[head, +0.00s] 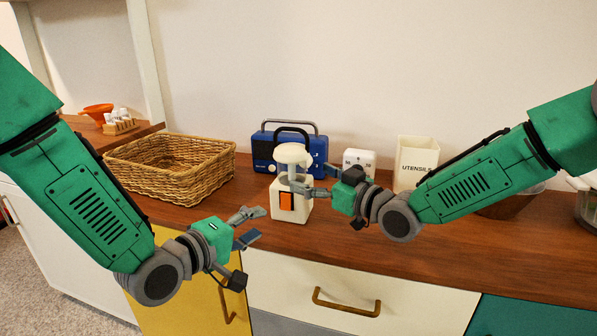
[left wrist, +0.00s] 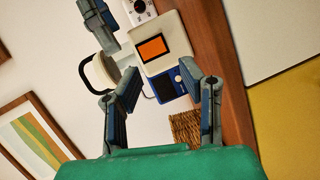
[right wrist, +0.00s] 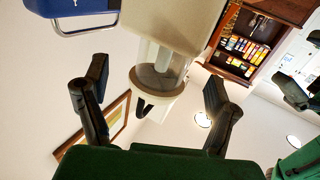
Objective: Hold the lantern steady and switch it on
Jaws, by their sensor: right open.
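The lantern (head: 286,212) stands upright on the counter, with a white base, a clear middle, a white cap and a black handle. Its orange switch (head: 287,201) faces me and also shows in the left wrist view (left wrist: 153,48). My right gripper (head: 312,188) is open at the right side of the lantern's middle. In the right wrist view the lantern's clear section (right wrist: 163,62) lies between the spread fingers, with gaps on both sides. My left gripper (head: 260,224) is open and empty, in front and left of the lantern, apart from the switch.
A blue radio (head: 263,150) stands behind the lantern, with a white timer (head: 360,160) and a utensils holder (head: 416,158) to the right. A wicker basket (head: 170,163) is at the left. The counter's front edge runs below the grippers.

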